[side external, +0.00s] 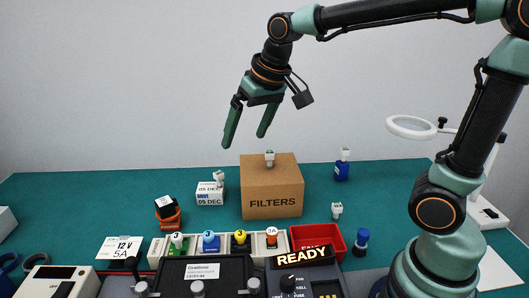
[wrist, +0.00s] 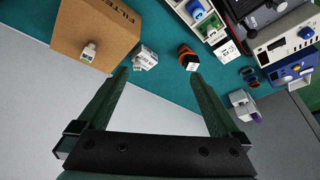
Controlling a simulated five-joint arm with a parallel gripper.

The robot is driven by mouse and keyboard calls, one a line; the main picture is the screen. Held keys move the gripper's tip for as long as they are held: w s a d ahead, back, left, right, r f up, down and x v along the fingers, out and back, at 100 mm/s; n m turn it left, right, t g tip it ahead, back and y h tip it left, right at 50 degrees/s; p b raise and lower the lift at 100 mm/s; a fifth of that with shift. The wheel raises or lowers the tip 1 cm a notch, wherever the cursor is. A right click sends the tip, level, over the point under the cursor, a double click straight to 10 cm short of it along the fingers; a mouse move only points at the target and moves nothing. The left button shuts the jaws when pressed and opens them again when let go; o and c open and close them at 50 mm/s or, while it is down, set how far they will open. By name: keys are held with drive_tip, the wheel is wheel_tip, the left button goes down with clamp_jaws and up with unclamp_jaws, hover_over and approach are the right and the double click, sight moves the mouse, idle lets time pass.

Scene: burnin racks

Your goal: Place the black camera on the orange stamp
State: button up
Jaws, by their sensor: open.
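The orange stamp (side external: 168,222) stands on the green mat, left of the cardboard box; it also shows in the wrist view (wrist: 185,49). A small black block with a white marked face (side external: 165,203), which looks like the black camera, appears to sit on top of it. The block shows in the wrist view too (wrist: 192,63); I cannot make out a lens. My gripper (side external: 245,140) is open and empty, high above the mat and up and to the right of the stamp. Its two fingers (wrist: 158,75) are spread in the wrist view, with nothing between them.
The FILTERS box (side external: 270,199) stands below my gripper, with a small white piece on top. A white labelled block (side external: 210,194) stands between box and stamp. A row of coloured stamps (side external: 209,242), a red tray (side external: 328,234) and black equipment (side external: 206,275) fill the front.

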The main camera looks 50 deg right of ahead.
drive_tip(key=s+d+f, duration=0.1)
drive_tip(key=s+d, duration=0.1)
drive_tip(key=s, duration=0.3)
drive_tip(key=s+d+f+n+t, duration=0.1)
drive_tip(key=s+f, duration=0.1)
drive_tip(key=s, duration=0.3)
drive_tip(key=shift+s+d, duration=0.25)
drive_tip(key=shift+d, duration=0.1)
idle(0.6)
